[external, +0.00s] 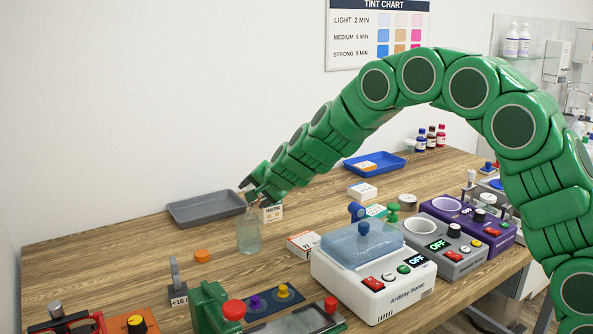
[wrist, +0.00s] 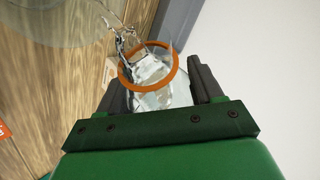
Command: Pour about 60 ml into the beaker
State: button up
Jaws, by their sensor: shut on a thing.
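My gripper (external: 258,192) is at the far left end of my arm, above the back-left part of the table. In the wrist view, its dark fingers (wrist: 160,92) stand either side of a clear glass vessel (wrist: 150,72) with an orange ring, and it is shut on this vessel. In the external view, a clear glass vessel (external: 249,236) shows just below the gripper; I cannot tell whether it is the held one or the beaker. Clear glassy shapes (wrist: 125,38) show beyond the ring; whether they are glass or liquid is unclear. No liquid level is readable.
A grey tray (external: 206,209) lies behind-left of the gripper. A small orange cap-like piece (external: 202,256) and a grey upright stand (external: 175,280) are in front. A small white box (external: 303,243) and a white bath device (external: 370,265) stand to the right.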

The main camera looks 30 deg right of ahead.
jog(key=shift+r, duration=0.15)
dwell(0.8)
jog(key=shift+w+f+m+g+y, duration=0.1)
jog(key=shift+f+m+g+y, duration=0.2)
jog(key=shift+f+g, duration=0.15)
jog(key=shift+g+y, duration=0.25)
jog(key=shift+y, duration=0.05)
jog(key=shift+s+a, duration=0.1)
jog(key=shift+s, duration=0.1)
jog(key=shift+r+m, duration=0.1)
jog(key=shift+m, duration=0.2)
jog(key=shift+w+r+g+y, duration=0.1)
jog(key=shift+r+g+y, duration=0.4)
jog(key=shift+r+g, duration=0.15)
jog(key=shift+d+r+m, duration=0.2)
jog(key=shift+r+m, duration=0.1)
dwell(0.9)
